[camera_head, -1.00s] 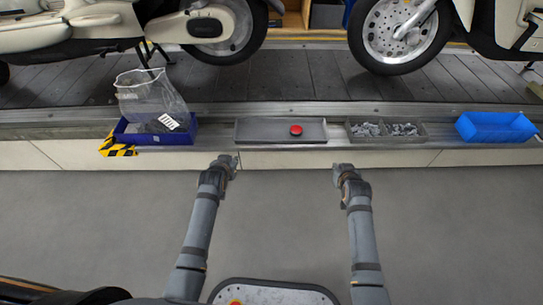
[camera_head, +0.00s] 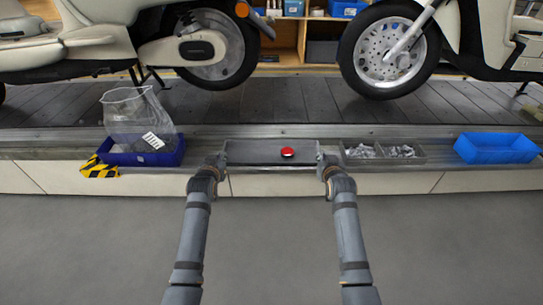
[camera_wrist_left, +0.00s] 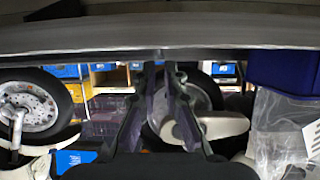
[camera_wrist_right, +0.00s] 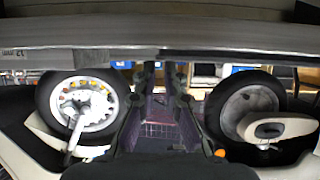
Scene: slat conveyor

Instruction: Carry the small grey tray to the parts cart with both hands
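The small grey tray (camera_head: 255,152) lies on the ledge along the conveyor's front in the head view, with a round red piece (camera_head: 287,152) on it. My left gripper (camera_head: 219,162) is at the tray's left end and my right gripper (camera_head: 326,163) at its right end. Whether they touch it cannot be told. In the left wrist view my left gripper (camera_wrist_left: 160,70) has its fingers apart with nothing seen between them. My right gripper (camera_wrist_right: 161,70) looks the same in the right wrist view. The parts cart is not in view.
Left of the tray is a blue bin (camera_head: 171,158) with a clear bag (camera_head: 125,115). To its right are a divided grey box of metal parts (camera_head: 380,161) and a bright blue bin (camera_head: 497,158). Scooters stand on the slats behind. The floor in front (camera_head: 90,250) is clear.

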